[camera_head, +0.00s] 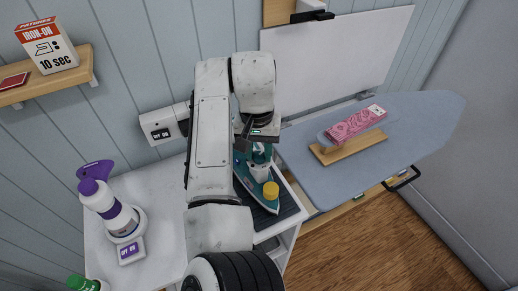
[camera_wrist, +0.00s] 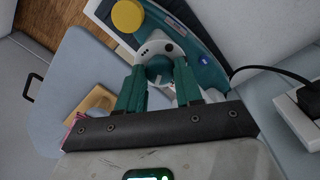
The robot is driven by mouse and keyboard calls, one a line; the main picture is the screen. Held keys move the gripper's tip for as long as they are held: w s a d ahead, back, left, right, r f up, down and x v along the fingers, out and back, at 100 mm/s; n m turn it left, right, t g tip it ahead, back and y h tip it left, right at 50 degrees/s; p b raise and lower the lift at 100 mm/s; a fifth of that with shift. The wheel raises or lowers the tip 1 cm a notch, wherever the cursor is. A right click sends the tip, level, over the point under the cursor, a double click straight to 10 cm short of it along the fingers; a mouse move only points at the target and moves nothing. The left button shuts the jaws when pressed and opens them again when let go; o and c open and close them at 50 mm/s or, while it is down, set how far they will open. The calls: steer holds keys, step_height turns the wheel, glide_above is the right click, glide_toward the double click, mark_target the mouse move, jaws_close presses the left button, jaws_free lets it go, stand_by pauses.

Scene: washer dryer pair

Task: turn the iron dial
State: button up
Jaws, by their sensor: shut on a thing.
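The teal iron (camera_head: 264,193) with a yellow cap (camera_head: 271,190) rests on a dark ribbed pad (camera_head: 289,204) on the white counter, partly hidden by my arm. In the wrist view the iron (camera_wrist: 207,72) lies just beyond my fingers, with its yellow cap (camera_wrist: 127,15) at the top. In the head view my gripper (camera_head: 258,140) is over the iron, and the dial's marking cannot be read.
A wall outlet (camera_head: 160,127) is behind the counter.

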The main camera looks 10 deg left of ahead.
mark_target(257, 155)
steer(key=o, duration=1)
steer(key=shift+o, duration=0.2)
step_height(257, 155, up, 11)
steer(key=shift+a, duration=0.25)
steer(key=shift+f, duration=0.1)
